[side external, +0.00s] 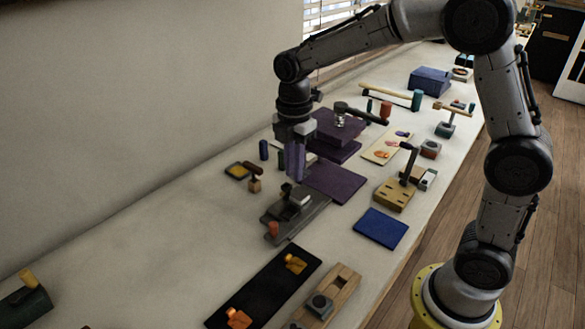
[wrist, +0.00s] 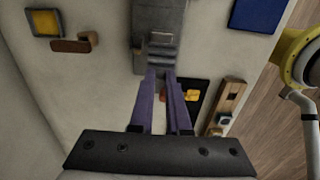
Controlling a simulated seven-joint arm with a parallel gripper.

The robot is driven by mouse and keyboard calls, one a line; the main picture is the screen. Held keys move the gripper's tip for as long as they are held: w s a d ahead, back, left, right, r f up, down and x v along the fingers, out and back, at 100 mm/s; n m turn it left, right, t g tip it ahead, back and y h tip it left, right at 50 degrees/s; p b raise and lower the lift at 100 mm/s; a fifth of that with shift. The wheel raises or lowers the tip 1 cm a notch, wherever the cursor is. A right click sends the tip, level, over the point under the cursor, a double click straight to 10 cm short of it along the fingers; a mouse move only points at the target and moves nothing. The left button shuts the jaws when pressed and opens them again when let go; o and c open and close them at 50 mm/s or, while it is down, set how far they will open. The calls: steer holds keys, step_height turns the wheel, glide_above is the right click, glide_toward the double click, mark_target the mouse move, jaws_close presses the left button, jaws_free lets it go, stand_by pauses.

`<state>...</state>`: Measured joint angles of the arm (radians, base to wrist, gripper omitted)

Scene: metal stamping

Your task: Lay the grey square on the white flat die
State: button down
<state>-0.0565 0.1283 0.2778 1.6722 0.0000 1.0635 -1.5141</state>
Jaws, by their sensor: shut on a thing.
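My gripper (side external: 295,178), with purple fingers, points down over a long dark grey tool (side external: 312,208) on the bench. In the wrist view, the fingertips (wrist: 161,74) are close together at the near end of this tool (wrist: 160,15). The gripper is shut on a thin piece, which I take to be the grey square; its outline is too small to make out. A small whitish block on the tool (side external: 301,199), seemingly the white flat die, lies just below and right of the fingertips. It shows pale in the wrist view (wrist: 162,38). I cannot tell whether the held piece touches it.
A purple plate (side external: 336,183) and a blue mat (side external: 381,228) lie to the right. A black mat (side external: 262,290) with orange pieces and a wooden block (side external: 335,290) are nearer. A yellow-topped tray (side external: 237,170) stands left. Bare bench (side external: 170,235) lies at the left.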

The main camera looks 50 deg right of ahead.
steer(key=shift+f, duration=2.55)
steer(key=shift+f, duration=0.45)
steer(key=c, duration=0.8)
jaws_free()
